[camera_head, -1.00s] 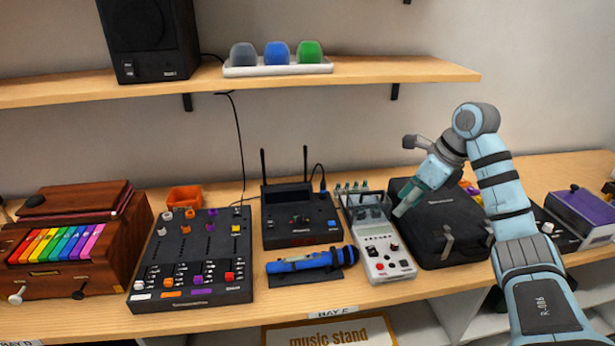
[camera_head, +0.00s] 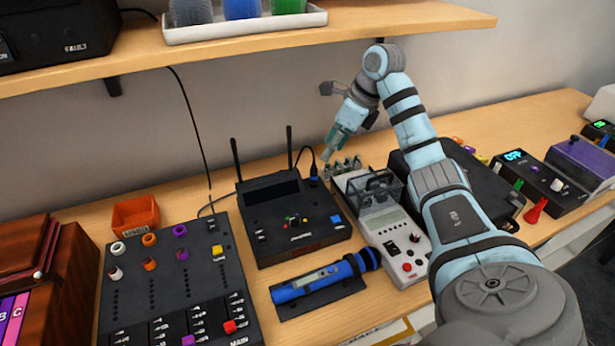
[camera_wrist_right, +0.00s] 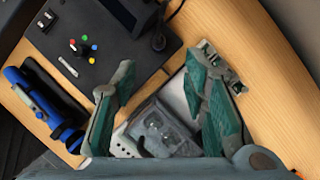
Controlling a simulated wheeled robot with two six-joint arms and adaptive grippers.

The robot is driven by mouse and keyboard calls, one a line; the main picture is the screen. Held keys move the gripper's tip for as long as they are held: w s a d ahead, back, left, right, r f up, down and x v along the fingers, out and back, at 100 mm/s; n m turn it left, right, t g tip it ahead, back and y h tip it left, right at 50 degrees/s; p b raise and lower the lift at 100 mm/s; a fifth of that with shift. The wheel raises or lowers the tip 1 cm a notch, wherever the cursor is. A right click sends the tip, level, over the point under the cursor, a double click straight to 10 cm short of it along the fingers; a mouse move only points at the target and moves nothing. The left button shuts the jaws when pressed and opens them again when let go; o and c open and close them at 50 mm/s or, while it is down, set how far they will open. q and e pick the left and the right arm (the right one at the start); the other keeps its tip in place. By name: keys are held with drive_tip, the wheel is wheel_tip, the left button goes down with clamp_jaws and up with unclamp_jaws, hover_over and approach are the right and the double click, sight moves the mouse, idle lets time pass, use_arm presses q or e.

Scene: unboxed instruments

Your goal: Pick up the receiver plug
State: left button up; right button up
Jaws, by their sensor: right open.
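The black wireless receiver (camera_head: 285,222) with two upright antennas lies on the worktop; it also shows in the wrist view (camera_wrist_right: 105,48). The receiver plug (camera_head: 313,172) is at its back right corner, with a black cable looping up from it. In the right wrist view the plug (camera_wrist_right: 158,42) is dark and small, just beyond the fingertips. My right gripper (camera_head: 329,158) is just right of the plug and apart from it. Its teal fingers (camera_wrist_right: 160,62) are open and empty. My left gripper is out of view.
A blue microphone (camera_head: 322,278) lies in front of the receiver. A mixer (camera_head: 175,285) is at left. A shelf (camera_head: 250,38) hangs above.

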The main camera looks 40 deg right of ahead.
sight(316, 170)
drive_tip(key=x, duration=0.9)
drive_tip(key=shift+w+a, duration=0.25)
drive_tip(key=shift+w, duration=0.1)
drive_tip(key=shift+f, duration=0.2)
drive_tip(key=shift+s+r, duration=0.1)
drive_tip(key=shift+s, duration=0.1)
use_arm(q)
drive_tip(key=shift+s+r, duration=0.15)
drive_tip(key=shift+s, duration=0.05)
use_arm(e)
clamp_jaws()
